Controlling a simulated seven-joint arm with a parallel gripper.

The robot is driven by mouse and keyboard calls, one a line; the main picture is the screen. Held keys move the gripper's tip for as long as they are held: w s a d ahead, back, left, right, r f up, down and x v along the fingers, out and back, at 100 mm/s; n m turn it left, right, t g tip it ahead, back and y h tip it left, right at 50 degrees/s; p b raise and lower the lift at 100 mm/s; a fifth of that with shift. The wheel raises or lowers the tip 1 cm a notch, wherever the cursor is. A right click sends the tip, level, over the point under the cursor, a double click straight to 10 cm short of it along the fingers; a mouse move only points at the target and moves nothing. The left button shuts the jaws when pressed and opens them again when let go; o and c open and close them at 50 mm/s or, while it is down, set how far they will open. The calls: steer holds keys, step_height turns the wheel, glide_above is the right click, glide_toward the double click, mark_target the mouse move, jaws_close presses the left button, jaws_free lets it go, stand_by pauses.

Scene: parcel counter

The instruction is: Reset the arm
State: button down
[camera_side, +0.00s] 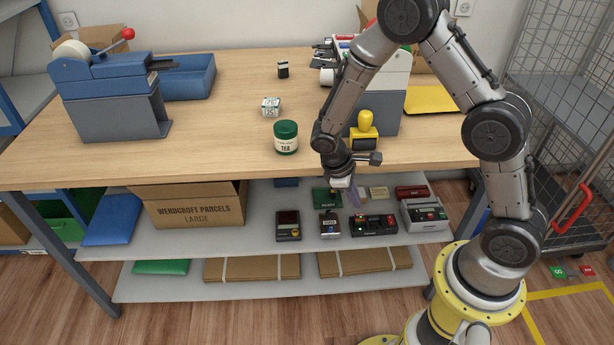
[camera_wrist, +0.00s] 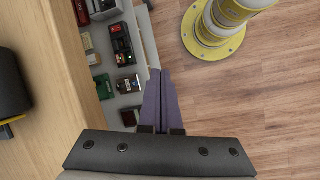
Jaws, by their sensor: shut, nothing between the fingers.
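My gripper (camera_side: 354,197) hangs low in front of the counter's front edge, beside the upper shelf under the tabletop. In the wrist view its two purple-grey fingers (camera_wrist: 160,86) are pressed together with nothing between them. The arm is bent high over the right end of the counter (camera_side: 230,125) and comes down in front of it. The wrist view also shows the counter's wooden edge (camera_wrist: 72,60) at the left and the wood floor (camera_wrist: 240,110) at the right.
A tea jar (camera_side: 286,138), a small patterned cube (camera_side: 271,106) and a yellow-handled stamp (camera_side: 364,132) stand on the counter. A blue tape dispenser (camera_side: 110,95) is at the left. Several small devices (camera_side: 374,225) and a cardboard box (camera_side: 190,206) sit on the shelf. A wire cage trolley (camera_side: 565,70) stands at the right.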

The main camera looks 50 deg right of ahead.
steer(key=s+a+r+m+t+y, duration=0.1)
steer(key=s+r+t, duration=0.1)
steer(key=r, duration=0.6)
steer(key=s+a+r+m+t+y, duration=0.1)
steer(key=s+r+m+t, duration=0.1)
steer(key=r, duration=0.7)
steer(key=s+a+r+m+t+y, duration=0.1)
steer(key=s+a+r+m+t, duration=0.1)
steer(key=s+r, duration=0.7)
steer(key=s+a+t, duration=0.1)
steer(key=s+t, duration=0.1)
steer(key=shift+s+a+y, duration=0.15)
steer(key=shift+s+y, duration=0.2)
steer(key=shift+y, duration=0.05)
